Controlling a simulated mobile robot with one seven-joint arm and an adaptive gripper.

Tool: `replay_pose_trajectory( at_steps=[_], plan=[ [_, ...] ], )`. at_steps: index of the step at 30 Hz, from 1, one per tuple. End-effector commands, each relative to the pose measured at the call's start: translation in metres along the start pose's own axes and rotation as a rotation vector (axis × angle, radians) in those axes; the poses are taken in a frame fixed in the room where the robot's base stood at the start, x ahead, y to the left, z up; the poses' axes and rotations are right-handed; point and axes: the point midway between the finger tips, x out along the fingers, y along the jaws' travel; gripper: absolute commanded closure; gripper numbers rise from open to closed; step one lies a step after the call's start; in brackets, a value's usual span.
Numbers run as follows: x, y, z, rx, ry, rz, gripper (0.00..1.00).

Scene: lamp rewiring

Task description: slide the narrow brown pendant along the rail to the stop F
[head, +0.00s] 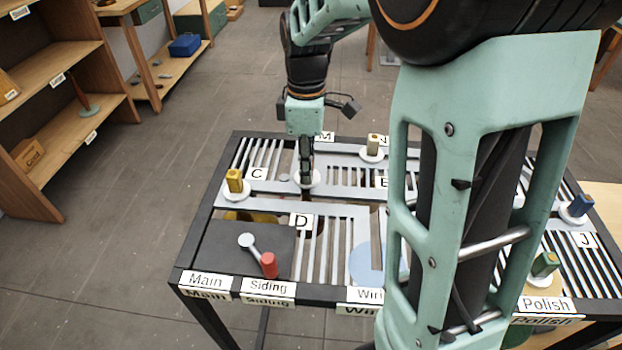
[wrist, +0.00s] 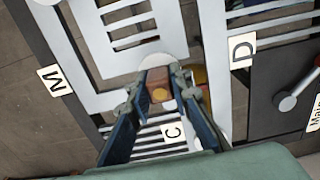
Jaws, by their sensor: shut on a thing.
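My gripper (head: 306,172) points down at the rail table, between the C and E labels. It is shut on the brown handle of the pendant, which shows between the fingers in the wrist view (wrist: 158,86) with a round orange spot on top. The pendant's white disc (head: 314,182) rests on the pale rail plate (head: 277,189); the fingers hide most of the handle in the head view. The C label (wrist: 172,131) and D label (wrist: 241,50) lie on either side in the wrist view. I see no F label; my arm covers part of the table.
A yellow pendant (head: 235,181) stands left on the rail, a tan one (head: 373,145) behind right. Blue (head: 579,205) and green (head: 545,264) ones stand far right. A red-knobbed lever (head: 268,264) is at the front left. The rail plates have slots and gaps.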

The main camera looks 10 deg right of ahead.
Motion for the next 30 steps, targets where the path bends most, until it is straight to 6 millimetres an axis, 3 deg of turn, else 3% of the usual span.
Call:
replay_pose_trajectory(
  at_steps=[15, 30],
  plan=[
    [0.001, -0.049, 0.000, -0.001, -0.001, -0.001, 1.00],
    [0.000, -0.052, 0.008, 0.003, -0.001, -0.001, 1.00]
  ],
)
